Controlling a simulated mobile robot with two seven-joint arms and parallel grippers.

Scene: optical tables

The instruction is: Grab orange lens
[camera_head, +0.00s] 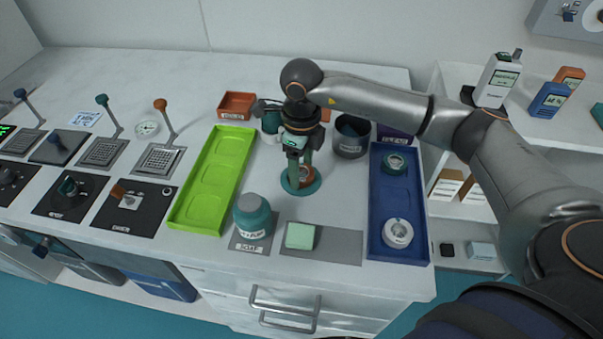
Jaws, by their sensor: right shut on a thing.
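The orange lens (307,174) is at the fingertips of my right gripper (300,170), above a round teal base (301,187) near the middle of the table. My right gripper points down and is shut on the orange lens; its fingers hide part of it. I cannot tell whether the lens still touches the teal base. My left gripper is not in view.
A lime tray (213,180) lies left of my gripper, a blue tray (379,246) with two round pieces right. A teal jar (252,215) and green sponge (300,236) stand in front. A grey cup (351,136) and orange bin (236,105) are behind.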

